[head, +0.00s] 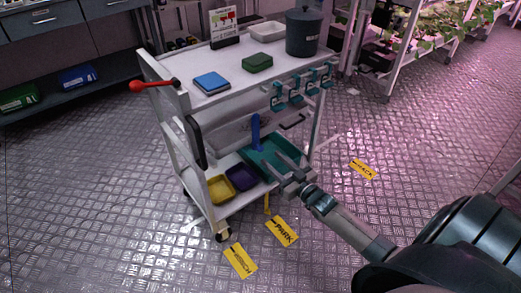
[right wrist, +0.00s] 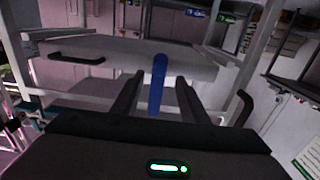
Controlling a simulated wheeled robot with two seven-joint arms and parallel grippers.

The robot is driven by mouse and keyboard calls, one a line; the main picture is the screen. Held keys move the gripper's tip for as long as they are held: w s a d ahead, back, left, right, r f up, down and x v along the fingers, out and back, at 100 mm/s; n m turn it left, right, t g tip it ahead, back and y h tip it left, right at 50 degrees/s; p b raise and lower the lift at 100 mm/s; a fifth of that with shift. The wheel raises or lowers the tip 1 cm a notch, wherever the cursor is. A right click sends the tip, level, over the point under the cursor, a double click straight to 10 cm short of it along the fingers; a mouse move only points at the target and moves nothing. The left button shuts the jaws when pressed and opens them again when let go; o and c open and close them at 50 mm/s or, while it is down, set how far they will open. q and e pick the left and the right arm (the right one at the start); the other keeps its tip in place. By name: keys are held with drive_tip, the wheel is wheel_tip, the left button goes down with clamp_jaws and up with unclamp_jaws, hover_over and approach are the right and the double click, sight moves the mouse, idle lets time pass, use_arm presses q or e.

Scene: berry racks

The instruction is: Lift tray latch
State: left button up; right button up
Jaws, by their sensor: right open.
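A blue upright lever (head: 255,132) stands at the white tray (head: 228,134) on the cart's middle level; I take it for the latch. In the right wrist view the lever (right wrist: 157,85) appears between my two fingers, but I cannot tell whether it lies within their reach. The tray front (right wrist: 125,48) is behind it, with a black handle (right wrist: 77,57) to the left. My right gripper (head: 279,164) is open and empty, in front of the cart, low beside the lever. In the head view its fingers overlap a teal bin. My left gripper is not in view.
The white cart (head: 225,88) holds a blue box (head: 211,82), a green box (head: 257,63) and a dark pot (head: 304,32) on top. Teal hooks hang on its side. The teal bin (head: 292,152), purple bin (head: 241,177) and yellow bin (head: 220,189) sit low.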

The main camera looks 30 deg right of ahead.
sight(262, 150)
drive_tip(key=w, duration=0.8)
drive_tip(key=shift+a+b, duration=0.35)
drive_tip(key=shift+c, duration=0.6)
clamp_jaws()
